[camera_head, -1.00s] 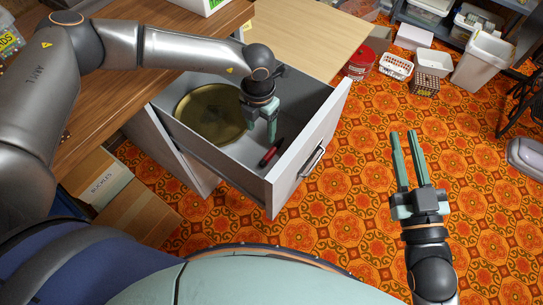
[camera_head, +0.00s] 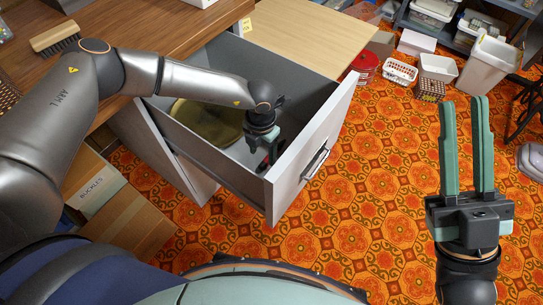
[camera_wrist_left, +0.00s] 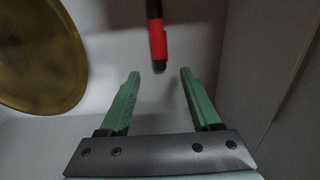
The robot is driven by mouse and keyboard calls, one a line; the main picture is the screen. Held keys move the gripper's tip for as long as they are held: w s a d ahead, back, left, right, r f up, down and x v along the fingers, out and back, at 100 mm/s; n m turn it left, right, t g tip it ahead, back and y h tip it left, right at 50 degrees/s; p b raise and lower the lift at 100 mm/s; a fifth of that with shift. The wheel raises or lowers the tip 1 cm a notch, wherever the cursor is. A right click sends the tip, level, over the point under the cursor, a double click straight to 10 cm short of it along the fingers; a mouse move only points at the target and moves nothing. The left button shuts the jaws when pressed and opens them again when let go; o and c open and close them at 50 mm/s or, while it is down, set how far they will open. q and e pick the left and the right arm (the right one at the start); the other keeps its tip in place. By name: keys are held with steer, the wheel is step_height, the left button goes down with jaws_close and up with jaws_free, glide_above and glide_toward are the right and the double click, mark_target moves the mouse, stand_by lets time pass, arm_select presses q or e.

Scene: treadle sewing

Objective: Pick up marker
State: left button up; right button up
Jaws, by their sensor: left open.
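The marker (camera_wrist_left: 157,42), red with black parts, lies on the drawer floor in the left wrist view. Its near black end shows between my left gripper's fingertips (camera_wrist_left: 159,74), which are spread apart on either side and do not touch it. In the head view my left gripper (camera_head: 266,154) reaches down inside the open grey drawer (camera_head: 283,170) and hides most of the marker. My right gripper (camera_head: 465,103) is open and empty, over the patterned floor to the right.
A round brass-coloured dish (camera_head: 205,120) lies in the drawer, left of my left gripper. The drawer's front and side walls stand close around that gripper. A wooden desktop (camera_head: 150,30) is at the upper left. Baskets and bins (camera_head: 485,65) stand on the floor at the back right.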

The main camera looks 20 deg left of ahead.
mark_target(264, 163)
arm_select(q)
steer(key=f+b, duration=0.1)
steer(key=f, duration=0.1)
steer(key=f+b, duration=0.1)
steer(key=f, duration=0.2)
steer(key=shift+w+d, duration=0.15)
steer(key=shift+w, duration=0.05)
jaws_close()
stand_by(0.4)
